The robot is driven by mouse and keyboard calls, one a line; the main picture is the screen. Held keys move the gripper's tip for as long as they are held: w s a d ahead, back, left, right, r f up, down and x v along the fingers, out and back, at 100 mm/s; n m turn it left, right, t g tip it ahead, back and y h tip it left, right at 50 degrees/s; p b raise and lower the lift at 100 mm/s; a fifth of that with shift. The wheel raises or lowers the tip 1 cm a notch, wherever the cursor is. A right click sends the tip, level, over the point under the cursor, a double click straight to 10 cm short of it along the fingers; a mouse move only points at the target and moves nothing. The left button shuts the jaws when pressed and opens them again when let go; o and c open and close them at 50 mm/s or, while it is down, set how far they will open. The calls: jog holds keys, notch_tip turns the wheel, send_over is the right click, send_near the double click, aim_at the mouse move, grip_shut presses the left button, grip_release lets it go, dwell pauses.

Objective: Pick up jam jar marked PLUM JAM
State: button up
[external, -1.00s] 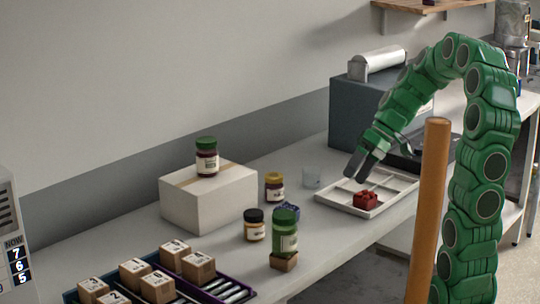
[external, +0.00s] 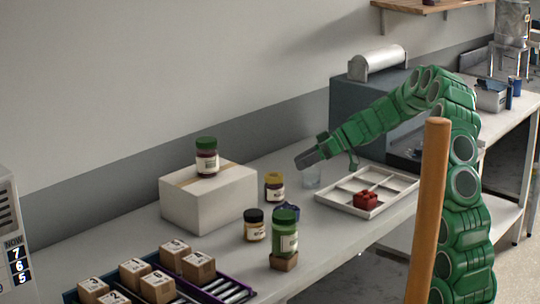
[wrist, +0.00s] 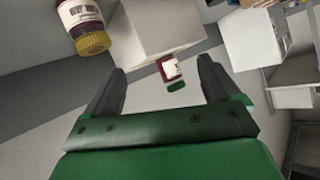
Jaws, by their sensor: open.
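A jar with a green lid and dark contents (external: 207,160) stands on a white box (external: 190,208). A dark jar with a yellow lid (external: 274,187) stands on the bench right of the box. The label words are too small to read, so I cannot tell which is PLUM JAM. My gripper (external: 306,160) is open and empty, above the bench to the right of both jars. In the wrist view, the green-lidded jar (wrist: 169,70) shows in the distance between the open fingers (wrist: 160,68). The yellow-lidded jar (wrist: 83,22) is larger at the upper left.
A black-lidded amber jar (external: 254,227) and a green jar on a wooden block (external: 285,231) stand nearer the front. A white divided tray (external: 390,202) holds a red piece (external: 366,199). An orange post (external: 429,210) stands in front.

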jog(key=n+t+y, duration=0.1)
jog(key=t, duration=0.1)
send_near(276, 175)
notch_tip(276, 175, down, 2)
jog(key=a, duration=0.2)
jog(key=shift+r+x, duration=0.2)
jog(key=shift+x, duration=1.85)
jog(key=shift+r+x, duration=0.15)
jog(key=shift+x, duration=1.9)
jog(key=shift+w+a, duration=0.15)
jog(key=c, duration=1.3)
jog(key=shift+c, duration=0.2)
jog(key=shift+r, duration=0.15)
